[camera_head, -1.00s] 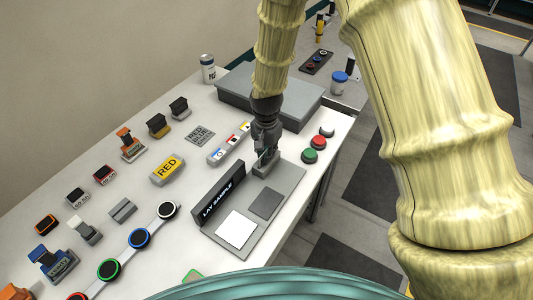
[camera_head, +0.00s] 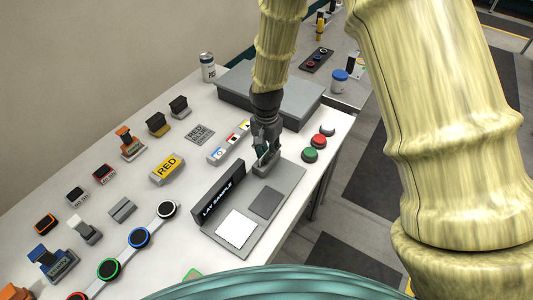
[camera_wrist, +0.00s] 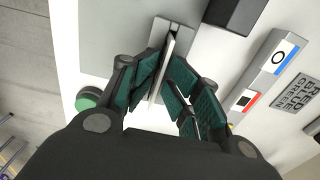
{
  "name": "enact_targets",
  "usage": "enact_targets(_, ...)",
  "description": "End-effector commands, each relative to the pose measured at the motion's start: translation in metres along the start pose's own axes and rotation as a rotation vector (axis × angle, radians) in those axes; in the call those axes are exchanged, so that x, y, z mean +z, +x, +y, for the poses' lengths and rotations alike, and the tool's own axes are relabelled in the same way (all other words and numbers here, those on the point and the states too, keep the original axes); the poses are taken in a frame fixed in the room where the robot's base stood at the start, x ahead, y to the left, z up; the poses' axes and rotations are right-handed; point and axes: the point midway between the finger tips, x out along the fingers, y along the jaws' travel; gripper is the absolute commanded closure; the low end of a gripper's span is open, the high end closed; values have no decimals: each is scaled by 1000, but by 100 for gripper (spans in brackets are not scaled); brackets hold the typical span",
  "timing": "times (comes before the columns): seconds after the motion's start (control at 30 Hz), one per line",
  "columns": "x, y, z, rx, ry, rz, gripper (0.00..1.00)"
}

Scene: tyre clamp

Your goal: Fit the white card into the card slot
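The white card (camera_wrist: 169,63) stands on edge, thin side toward the wrist camera, between my fingers. Its lower end is at the grey card slot block (camera_wrist: 176,32), which sits at the far end of a grey board (camera_head: 287,185) in the head view. The card looks upright in the slot; how deep it sits is hidden. My gripper (camera_wrist: 163,82) is open around the card, with green-padded fingers on both sides. A gap shows between the card and the right finger; the left finger is very close to it. In the head view my gripper (camera_head: 265,150) is right over the block.
A black "LAY SAMPLE" sign (camera_head: 219,193) stands along the board, beside a white square (camera_head: 236,229) and a dark square (camera_head: 265,203). Green (camera_head: 309,155) and red (camera_head: 318,141) buttons are right of the slot. A large grey box (camera_head: 272,94) lies behind.

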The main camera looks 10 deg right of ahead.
Motion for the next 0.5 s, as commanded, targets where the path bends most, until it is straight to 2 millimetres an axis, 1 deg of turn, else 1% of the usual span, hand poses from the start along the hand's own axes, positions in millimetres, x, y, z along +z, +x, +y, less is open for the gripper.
enact_targets(0.5,-1,-59,-1,-4,1,3,73)
